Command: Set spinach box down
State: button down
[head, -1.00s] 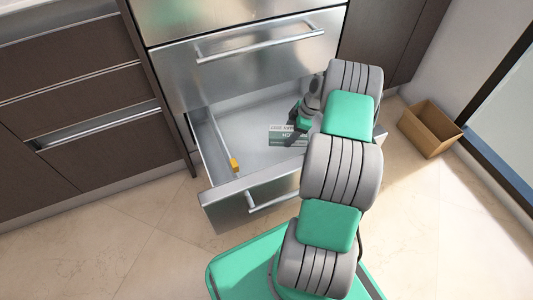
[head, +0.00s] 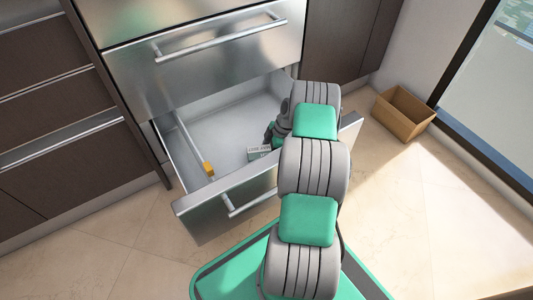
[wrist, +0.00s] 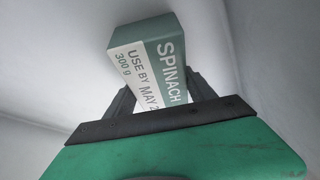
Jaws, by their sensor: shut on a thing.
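The spinach box (wrist: 141,68) is a small white-and-green carton with "SPINACH", "USE BY MAY" and "300 g" printed on it. In the wrist view my gripper (wrist: 160,88) is shut on it, with one finger at each side. In the head view the box (head: 259,152) shows small inside the outline of the open steel drawer (head: 218,128), near its front wall. My gripper (head: 276,138) is partly hidden behind my arm there. I cannot tell whether the box touches the drawer floor.
A small yellow block (head: 209,168) is at the drawer's left side. The drawer front (head: 230,196) stands close to my arm. An open cardboard box (head: 402,114) sits on the floor at right.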

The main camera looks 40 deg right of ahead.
jog(key=shift+c, duration=1.6)
grip_release()
jog(key=shift+f, duration=0.1)
jog(key=p+v, duration=0.5)
jog(key=v, duration=0.8)
jog(key=w+a+r+m+h, duration=0.1)
jog(key=w+a+r+m, duration=0.15)
jog(key=a+r, duration=0.8)
jog(key=s+a+r+m+h, duration=0.1)
jog(key=s+a+r+m, duration=0.3)
jog(key=a+r, duration=0.55)
jog(key=s+a+r+m+h, duration=0.1)
jog(key=s+a+m, duration=0.2)
jog(key=s+a, duration=0.2)
jog(key=s+a+r+m, duration=0.2)
jog(key=s+a, duration=0.3)
jog(key=s, duration=0.5)
jog(key=shift+m+h, duration=0.4)
jog(key=shift+m, duration=0.25)
